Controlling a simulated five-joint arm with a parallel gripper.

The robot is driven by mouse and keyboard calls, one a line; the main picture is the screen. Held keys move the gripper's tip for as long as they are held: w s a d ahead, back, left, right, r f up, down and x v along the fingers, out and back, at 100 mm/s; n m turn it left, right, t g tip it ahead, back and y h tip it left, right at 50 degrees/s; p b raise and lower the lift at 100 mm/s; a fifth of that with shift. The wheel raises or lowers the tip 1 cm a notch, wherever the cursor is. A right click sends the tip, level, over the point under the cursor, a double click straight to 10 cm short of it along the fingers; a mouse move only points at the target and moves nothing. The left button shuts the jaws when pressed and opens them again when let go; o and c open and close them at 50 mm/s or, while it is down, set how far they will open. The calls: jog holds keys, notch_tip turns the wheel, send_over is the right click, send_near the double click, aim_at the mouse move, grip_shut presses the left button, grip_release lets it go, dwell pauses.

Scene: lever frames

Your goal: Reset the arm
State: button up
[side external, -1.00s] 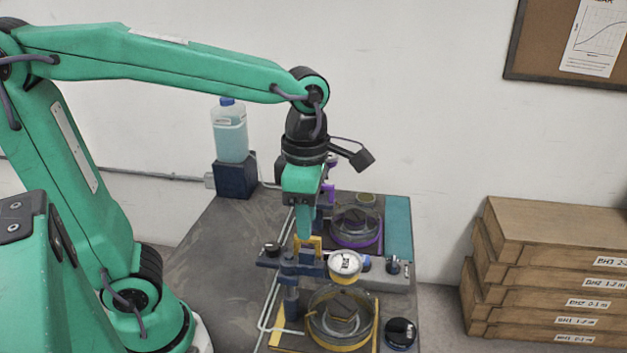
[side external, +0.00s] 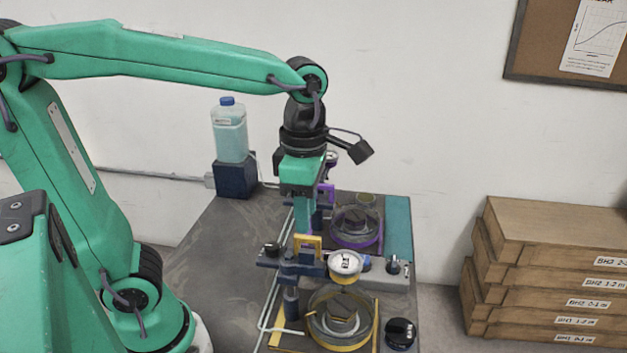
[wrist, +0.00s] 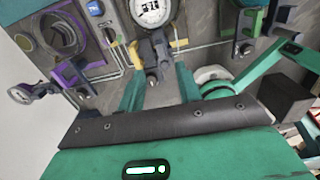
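My gripper (side external: 303,232) hangs fingers down above the front test rig in the side view. The front rig has a yellow ring dish (side external: 340,338), a dark blue crossbar (side external: 288,262) and a white dial gauge (side external: 345,264). A yellow square frame (side external: 308,245) stands upright on the crossbar, close to the fingertips; contact cannot be told. The dial also shows in the wrist view (wrist: 150,12). The rear rig has a purple ring dish (side external: 355,242), also in the wrist view (wrist: 60,35).
A black knob (side external: 401,332) sits at the front right. Wooden boxes (side external: 550,240) are stacked on the right. The left part of the bench (side external: 215,250) is clear.

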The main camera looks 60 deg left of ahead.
jog(key=m, duration=0.1)
jog(key=a+m, duration=0.1)
jog(key=m, duration=0.1)
jog(key=shift+s+t, duration=0.3)
jog(key=shift+t, duration=0.1)
jog(key=s+a+m+t, duration=0.2)
jog(key=a+m, duration=0.1)
jog(key=m, duration=0.9)
jog(key=s+a+f+m+t, duration=0.1)
jog(key=s+a+m+t, duration=0.1)
jog(key=m, duration=0.9)
jog(key=shift+a+m+t, duration=0.4)
jog(key=shift+a, duration=0.15)
